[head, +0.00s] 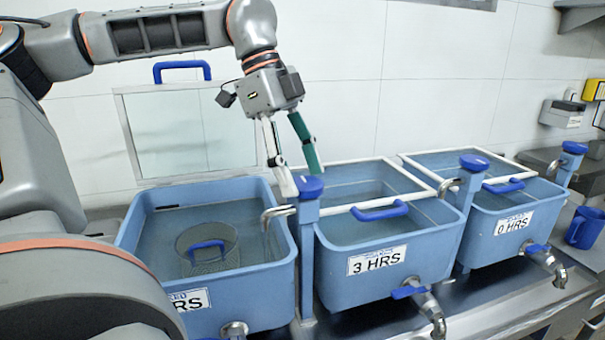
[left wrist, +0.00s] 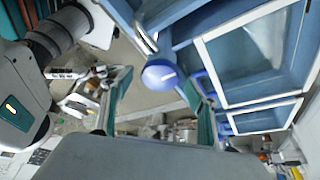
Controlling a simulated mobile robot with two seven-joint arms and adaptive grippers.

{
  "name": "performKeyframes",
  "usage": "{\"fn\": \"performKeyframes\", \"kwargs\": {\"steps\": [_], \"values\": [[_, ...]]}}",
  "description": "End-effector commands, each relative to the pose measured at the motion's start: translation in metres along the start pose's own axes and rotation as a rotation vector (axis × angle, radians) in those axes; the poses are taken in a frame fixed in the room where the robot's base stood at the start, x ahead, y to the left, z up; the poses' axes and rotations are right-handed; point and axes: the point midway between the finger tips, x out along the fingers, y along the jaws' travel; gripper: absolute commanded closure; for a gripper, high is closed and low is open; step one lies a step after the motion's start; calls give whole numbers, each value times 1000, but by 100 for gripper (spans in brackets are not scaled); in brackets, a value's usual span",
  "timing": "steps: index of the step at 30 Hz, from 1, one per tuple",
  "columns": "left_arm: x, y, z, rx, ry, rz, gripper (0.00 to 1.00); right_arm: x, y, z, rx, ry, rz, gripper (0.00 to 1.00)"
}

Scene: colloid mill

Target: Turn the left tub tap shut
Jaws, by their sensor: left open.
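The left tub (head: 140,235) is a blue water-filled basin. Its tap is a blue round knob (head: 310,186) on a blue post (head: 308,245), with a metal spout (head: 275,213) reaching over the tub's right edge. My left gripper (head: 302,180) is open, pointing down, with its fingertips close to the knob. In the left wrist view the knob (left wrist: 160,74) shows between the two spread fingers of the left gripper (left wrist: 157,80). I cannot tell whether either finger touches it. My right gripper is not in view.
A wire basket with a blue handle (head: 207,245) sits in the left tub. The 3 HRS tub (head: 350,285) and 0 HRS tub (head: 485,235) stand to the right, partly covered by white-framed lids (head: 385,208). A glass lid (head: 190,130) leans upright behind.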

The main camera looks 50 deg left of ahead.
Motion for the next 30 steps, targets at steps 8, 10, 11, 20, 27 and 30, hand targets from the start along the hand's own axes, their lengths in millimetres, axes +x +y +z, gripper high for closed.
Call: {"fn": "performKeyframes", "kwargs": {"steps": [8, 10, 11, 20, 27, 30], "values": [[5, 0, 0, 1, 0, -1, 41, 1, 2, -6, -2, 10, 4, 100], [5, 0, 0, 1, 0, -1, 41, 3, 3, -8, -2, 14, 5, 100], [5, 0, 0, 1, 1, -1, 49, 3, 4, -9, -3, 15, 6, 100], [5, 0, 0, 2, 0, 0, 80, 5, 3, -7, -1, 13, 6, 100], [5, -1, 0, 45, -1, 19, 80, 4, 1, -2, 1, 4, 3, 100], [5, -1, 0, 91, -1, 39, 80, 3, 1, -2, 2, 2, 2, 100]]}}
